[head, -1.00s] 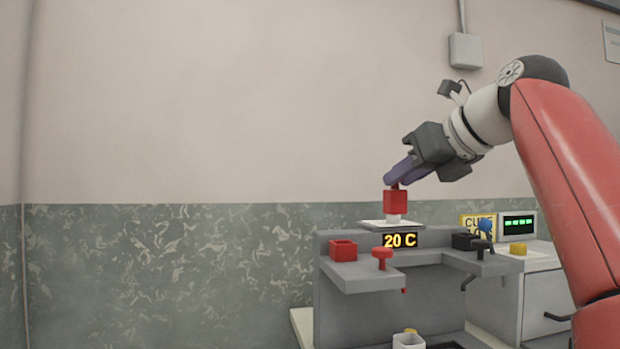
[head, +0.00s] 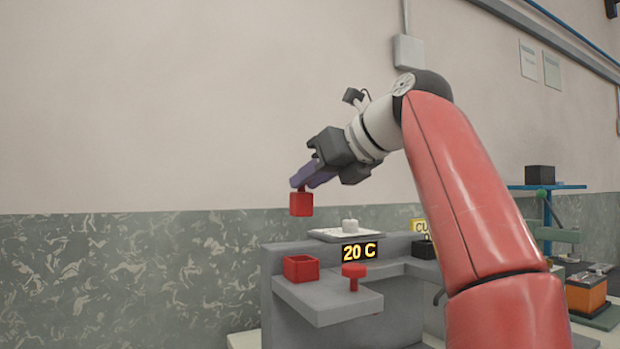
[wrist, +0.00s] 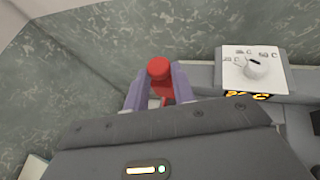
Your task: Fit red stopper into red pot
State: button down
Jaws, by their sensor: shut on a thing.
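The red stopper (head: 301,204) is a block with a knob on top. It hangs from my gripper (head: 299,184), whose purple fingers are shut on the knob. In the wrist view the round red knob (wrist: 159,68) shows between the fingertips (wrist: 158,88); the block below is mostly hidden. The red pot (head: 301,268) is a square, open-topped box on the left arm of the grey bench. In the head view the stopper hangs above the pot with a clear gap; their depth alignment is unclear. The pot cannot be made out in the wrist view.
A red mushroom-shaped knob (head: 354,271) stands on the bench just right of the pot. Behind are a white dial plate (head: 330,236) and a "20 C" display (head: 358,252). The dial (wrist: 257,68) also shows in the wrist view. A black box (head: 424,249) stands farther right.

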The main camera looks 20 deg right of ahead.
jog(key=shift+f+b, duration=2.65)
jog(key=shift+f, duration=0.3)
jog(key=shift+f+b, duration=1.7)
jog(key=shift+f, duration=0.55)
jog(key=c, duration=1.1)
grip_release()
jog(key=p+v, duration=0.1)
jog(key=v, duration=0.6)
jog(key=shift+s+r, duration=0.1)
jog(key=shift+s, duration=0.05)
jog(key=shift+s+d, duration=0.1)
jog(key=shift+s, duration=0.1)
